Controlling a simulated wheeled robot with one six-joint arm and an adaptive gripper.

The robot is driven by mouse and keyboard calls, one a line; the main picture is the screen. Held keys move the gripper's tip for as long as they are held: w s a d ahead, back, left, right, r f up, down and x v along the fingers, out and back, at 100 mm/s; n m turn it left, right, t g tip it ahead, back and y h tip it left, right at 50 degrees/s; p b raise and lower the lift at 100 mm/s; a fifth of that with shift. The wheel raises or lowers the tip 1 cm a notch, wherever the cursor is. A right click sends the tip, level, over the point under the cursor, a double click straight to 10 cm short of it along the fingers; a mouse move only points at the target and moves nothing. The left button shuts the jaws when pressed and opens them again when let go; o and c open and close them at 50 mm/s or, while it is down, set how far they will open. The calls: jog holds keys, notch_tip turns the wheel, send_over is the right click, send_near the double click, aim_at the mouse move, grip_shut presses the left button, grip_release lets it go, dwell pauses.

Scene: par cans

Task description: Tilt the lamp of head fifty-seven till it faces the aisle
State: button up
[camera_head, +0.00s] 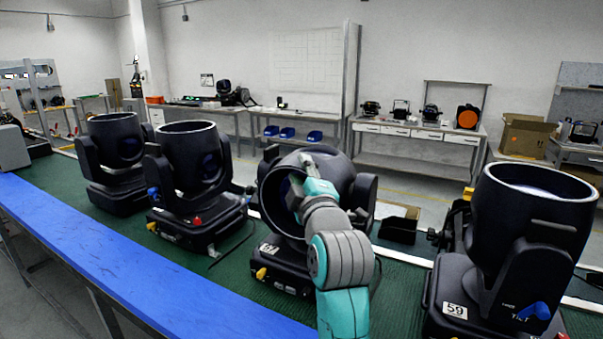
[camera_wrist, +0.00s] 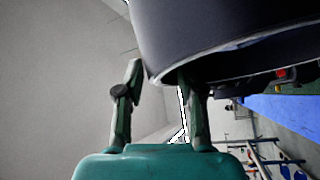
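The lamp of head fifty-seven (camera_head: 343,166) is a black barrel in a yoke on a black base (camera_head: 283,271). The base's white label is small and hard to read. The barrel is tipped well over, and its open mouth faces the front left, toward the blue strip. My gripper (camera_head: 298,186) is at the mouth, its fingers partly hidden by my wrist. In the wrist view my gripper (camera_wrist: 160,82) has its fingers apart. The dark barrel (camera_wrist: 220,40) and its rim are at the fingertips; the right tip is hidden behind the rim. I cannot tell whether both fingers touch it.
Two upright heads (camera_head: 112,140) (camera_head: 193,158) stand to the left. A large head labelled 59 (camera_head: 529,215) stands close on the right. All are on a green bench mat (camera_head: 100,224) with a blue front strip (camera_head: 133,272). A small black open box (camera_head: 398,229) lies behind my arm.

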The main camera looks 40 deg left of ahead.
jog(key=v, duration=1.2)
dwell(0.3)
